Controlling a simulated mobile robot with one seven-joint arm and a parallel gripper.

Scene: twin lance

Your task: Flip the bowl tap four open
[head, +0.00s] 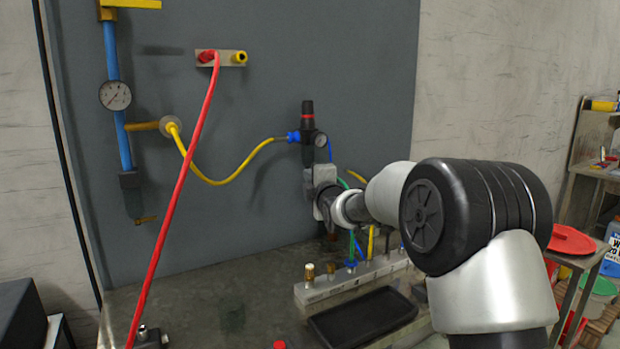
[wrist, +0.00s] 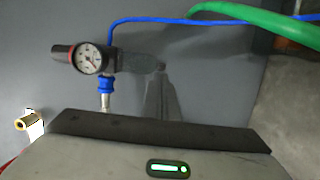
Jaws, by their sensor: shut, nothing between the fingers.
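The regulator (head: 308,136), with a black knob, red band and round gauge, is on the grey wall panel; it also shows sideways in the wrist view (wrist: 88,57). A dark grey bowl (wrist: 138,62) extends from it in the wrist view, with a small end piece. I cannot read any number there or tell whether that end is tap four. My gripper (head: 329,232) is in front of the panel, just below the regulator, and hides what lies behind it in the head view. It is shut and empty. Its fingertips are hard to make out.
A yellow hose (head: 222,180) and a red hose (head: 180,190) cross in front. A manifold block (head: 318,290) and black tray (head: 362,318) are on the bench below.

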